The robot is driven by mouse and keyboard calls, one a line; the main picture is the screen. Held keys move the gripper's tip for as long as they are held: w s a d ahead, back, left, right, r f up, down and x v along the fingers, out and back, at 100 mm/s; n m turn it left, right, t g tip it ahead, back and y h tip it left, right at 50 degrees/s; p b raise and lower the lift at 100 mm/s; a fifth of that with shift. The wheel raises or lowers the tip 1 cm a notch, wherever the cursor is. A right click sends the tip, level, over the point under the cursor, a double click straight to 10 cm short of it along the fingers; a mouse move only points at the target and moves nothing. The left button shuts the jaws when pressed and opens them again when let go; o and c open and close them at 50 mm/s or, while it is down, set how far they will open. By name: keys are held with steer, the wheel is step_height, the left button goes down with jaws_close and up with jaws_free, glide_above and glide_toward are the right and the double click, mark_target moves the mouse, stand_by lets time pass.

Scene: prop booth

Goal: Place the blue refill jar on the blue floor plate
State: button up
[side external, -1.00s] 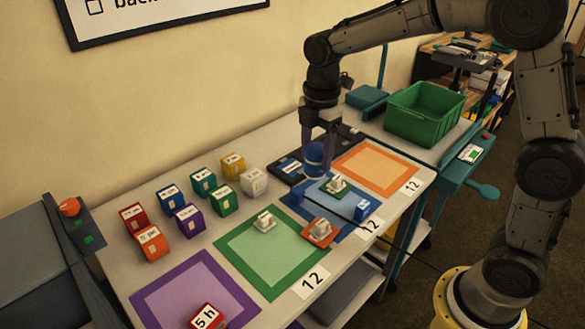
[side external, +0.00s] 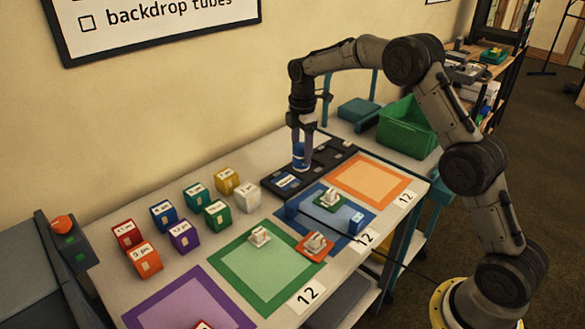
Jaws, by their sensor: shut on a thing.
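My gripper (side external: 302,138) points down with its fingers shut on the blue refill jar (side external: 299,157). The jar is upright in front of the dark tray at the back of the table; I cannot tell whether it touches the tray. The blue floor plate (side external: 366,214) lies nearer the camera and to the right of the jar. On the plate stand a white piece on a green base (side external: 330,199) and small blue blocks (side external: 355,222) near its corners. The fingers hide part of the jar.
A dark tray (side external: 334,152) with a blue labelled item lies behind the plate. Orange (side external: 398,190), green (side external: 226,283) and purple (side external: 150,315) plates flank it. Several coloured boxes (side external: 180,237) stand left. A thin cable crosses the blue plate. A green bin (side external: 405,130) stands at right.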

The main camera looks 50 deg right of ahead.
steer(key=w+f, duration=0.2)
steer(key=f, duration=0.1)
steer(key=w+f, duration=0.2)
steer(key=shift+d, duration=0.3)
steer(key=shift+f, duration=1.5)
steer(key=shift+f, duration=0.25)
steer(key=o, duration=1.4)
steer(key=shift+f, duration=0.1)
steer(key=shift+o, duration=0.2)
